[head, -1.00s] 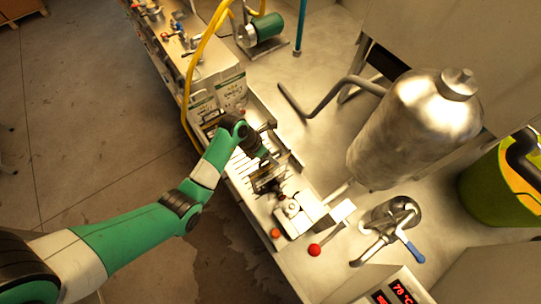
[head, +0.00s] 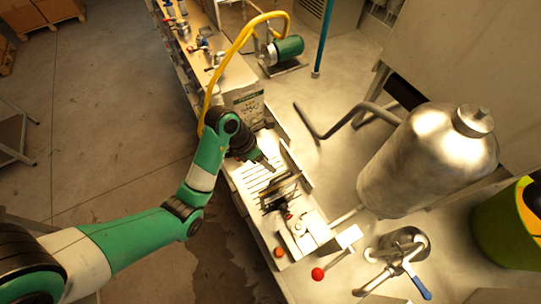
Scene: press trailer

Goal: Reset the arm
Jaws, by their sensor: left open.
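My left arm comes in from the lower left, and its gripper (head: 269,166) is over the slotted metal tray (head: 252,172) on the press trailer. The gripper is small in view and open, with nothing seen between its fingers. A dark clamp-like mechanism (head: 280,193) sits on the tray just below the fingertips. A small gap seems to lie between them, but contact is hard to tell. My right gripper is not in view.
A steel tank (head: 430,158) stands to the right, with a bent grey pipe (head: 330,128) beside it. A red knob (head: 318,273) and a blue-handled valve (head: 418,285) are near the front. A yellow hose (head: 222,72) and green motor (head: 288,48) are behind. Open floor lies left.

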